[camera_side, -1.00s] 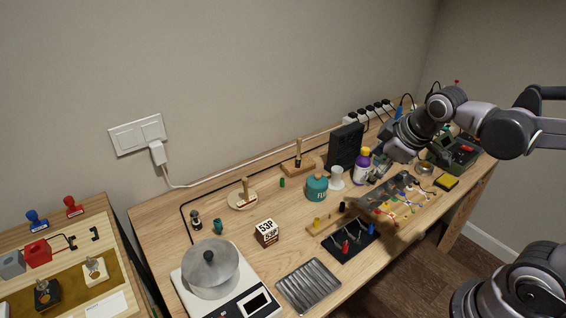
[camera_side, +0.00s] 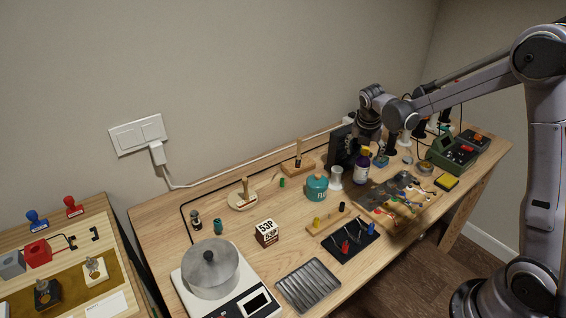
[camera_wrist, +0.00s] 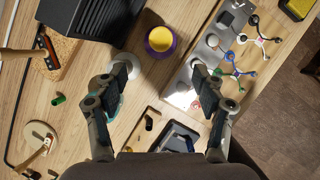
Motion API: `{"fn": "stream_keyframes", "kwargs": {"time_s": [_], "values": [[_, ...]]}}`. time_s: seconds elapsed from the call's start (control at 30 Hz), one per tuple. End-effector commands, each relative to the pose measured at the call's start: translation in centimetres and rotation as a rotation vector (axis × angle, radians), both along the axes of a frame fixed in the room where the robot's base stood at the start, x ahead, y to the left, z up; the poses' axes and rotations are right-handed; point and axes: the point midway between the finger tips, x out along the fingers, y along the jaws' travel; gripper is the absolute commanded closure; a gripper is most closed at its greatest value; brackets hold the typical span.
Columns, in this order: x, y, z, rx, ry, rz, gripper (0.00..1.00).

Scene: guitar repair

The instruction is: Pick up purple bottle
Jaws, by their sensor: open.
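The purple bottle (camera_side: 362,168) stands upright on the workbench in the side view, with a yellow cap and a pale label. In the wrist view I look down on the bottle (camera_wrist: 160,40), its yellow top ringed by purple, just beyond my fingertips and roughly centred between them. My gripper (camera_wrist: 162,70) is open, one finger on each side, with nothing between the pads. In the side view my gripper (camera_side: 368,138) is above and close to the bottle; its fingertips are hard to make out there.
A black box (camera_side: 342,146) stands left of the bottle, with a white cup-like piece (camera_side: 336,178) and a teal pot (camera_side: 316,187) nearby. A green device (camera_side: 452,152) is farther right.

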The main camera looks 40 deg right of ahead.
Motion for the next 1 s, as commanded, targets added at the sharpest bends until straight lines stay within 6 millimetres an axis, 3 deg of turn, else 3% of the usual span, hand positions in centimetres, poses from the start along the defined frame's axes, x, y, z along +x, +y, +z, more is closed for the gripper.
{"fn": "stream_keyframes", "kwargs": {"time_s": [0.4,0.67,1.0], "values": [[1.0,-1.7,-4.5,-0.004,0.007,0.012,0.30],[1.3,-2.2,-5.8,-0.003,0.006,0.011,0.30],[2.1,-3.6,-9.4,-0.004,0.004,0.011,0.30]]}}
